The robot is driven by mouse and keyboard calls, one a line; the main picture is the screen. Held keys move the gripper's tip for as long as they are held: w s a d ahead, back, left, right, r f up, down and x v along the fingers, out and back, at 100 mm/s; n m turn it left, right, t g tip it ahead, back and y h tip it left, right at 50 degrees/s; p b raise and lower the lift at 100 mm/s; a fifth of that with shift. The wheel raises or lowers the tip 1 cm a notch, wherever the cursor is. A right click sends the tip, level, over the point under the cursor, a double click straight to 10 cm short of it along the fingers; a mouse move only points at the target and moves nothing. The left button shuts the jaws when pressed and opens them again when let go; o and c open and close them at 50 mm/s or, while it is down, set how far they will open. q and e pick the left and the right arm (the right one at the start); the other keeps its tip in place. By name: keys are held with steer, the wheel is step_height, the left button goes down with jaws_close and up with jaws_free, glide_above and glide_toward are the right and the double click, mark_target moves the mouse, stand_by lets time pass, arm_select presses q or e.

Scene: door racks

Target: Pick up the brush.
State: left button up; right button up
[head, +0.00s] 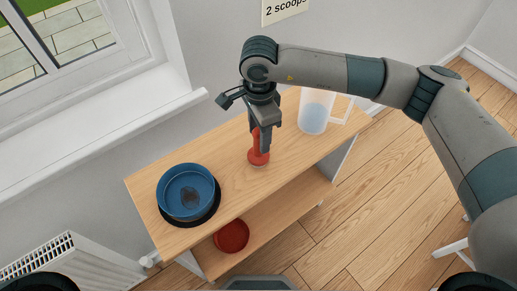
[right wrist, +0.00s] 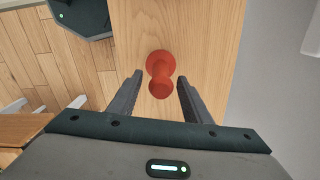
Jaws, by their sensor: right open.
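The brush (head: 257,158) appears to be the red upright object with a round base and a knobbed handle, standing on the wooden shelf top (head: 240,200). In the right wrist view the brush (right wrist: 160,68) sits between the two fingers, its handle end toward the camera. My right gripper (head: 264,148) points down at it and hides part of it in the head view. In the right wrist view this gripper (right wrist: 160,77) is open, with a gap on both sides of the handle. No bristles show. My left gripper is not in view.
A blue round bowl (head: 187,191) on a dark base stands at the shelf's left end. A clear jug (head: 315,112) with pale blue contents stands behind, to the right. A red dish (head: 231,236) lies on the lower shelf. The wall and window sill (head: 100,130) border the back.

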mark_target(257, 159)
steer(key=shift+f+p, duration=0.6)
steer(key=shift+p, duration=0.1)
step_height(257, 159, down, 2)
steer(key=shift+f+p, duration=0.1)
steer(key=shift+p, duration=0.4)
steer(key=shift+f, duration=0.6)
steer(key=shift+a, duration=0.1)
jaws_close()
